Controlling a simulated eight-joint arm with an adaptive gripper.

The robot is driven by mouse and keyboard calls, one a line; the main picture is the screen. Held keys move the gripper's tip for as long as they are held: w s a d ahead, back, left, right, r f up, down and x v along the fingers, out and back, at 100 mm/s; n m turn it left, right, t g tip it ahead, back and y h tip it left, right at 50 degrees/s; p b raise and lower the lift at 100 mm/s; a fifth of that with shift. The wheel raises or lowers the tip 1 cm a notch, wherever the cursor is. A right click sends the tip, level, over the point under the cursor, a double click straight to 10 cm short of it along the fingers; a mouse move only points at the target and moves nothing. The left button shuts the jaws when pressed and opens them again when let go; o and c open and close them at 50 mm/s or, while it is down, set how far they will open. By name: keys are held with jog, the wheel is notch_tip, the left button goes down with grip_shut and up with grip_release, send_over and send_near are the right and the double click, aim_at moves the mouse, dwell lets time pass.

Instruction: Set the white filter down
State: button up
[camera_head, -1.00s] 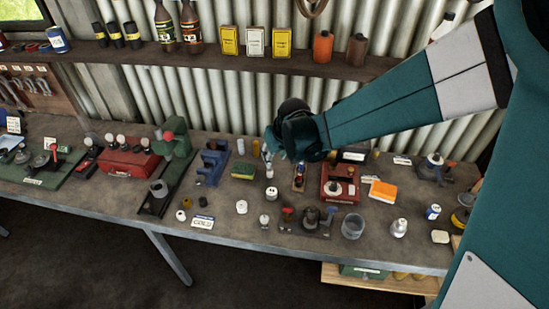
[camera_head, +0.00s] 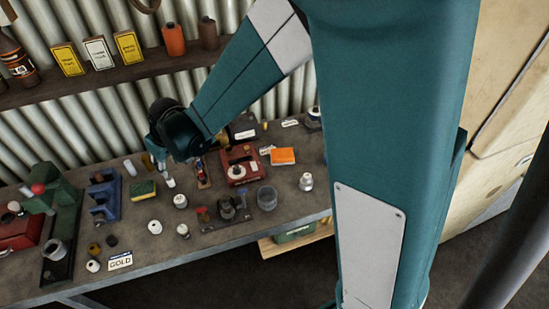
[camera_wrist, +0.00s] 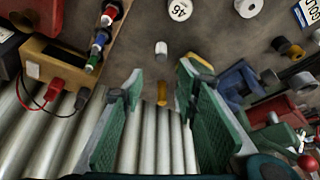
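A small white cylinder (camera_wrist: 161,48), which looks like the white filter, stands on the grey bench beyond my fingertips in the wrist view. In the head view the white cylinder (camera_head: 170,183) is just below my gripper (camera_head: 168,164). In the wrist view my gripper (camera_wrist: 157,80) has its two green fingers spread wide, with nothing held between them. A yellow-orange cylinder (camera_wrist: 162,92) shows in the gap, nearer the wall. Another white cylinder (camera_head: 130,168) stands left of my gripper in the head view.
A wooden strip with coloured parts (camera_head: 202,172) and a red box (camera_head: 239,163) are to the right. White round parts (camera_head: 180,201) stand in front. Corrugated wall closes the back.

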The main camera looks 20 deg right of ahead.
jog(key=s+d+r+m+t, duration=0.15)
jog(key=s+d+r, duration=0.35)
jog(key=d+r, duration=0.55)
jog(key=s+d+r+m+t+h, duration=0.1)
jog(key=s+d+r+m, duration=0.1)
jog(key=s+d, duration=0.9)
jog(key=s+d+r+m+h, duration=0.1)
jog(key=s+d+r+m, duration=0.2)
jog(key=s+d, duration=0.8)
jog(key=shift+d+r+t+h, duration=0.35)
jog(key=shift+d+r, duration=0.15)
jog(key=shift+d, duration=0.4)
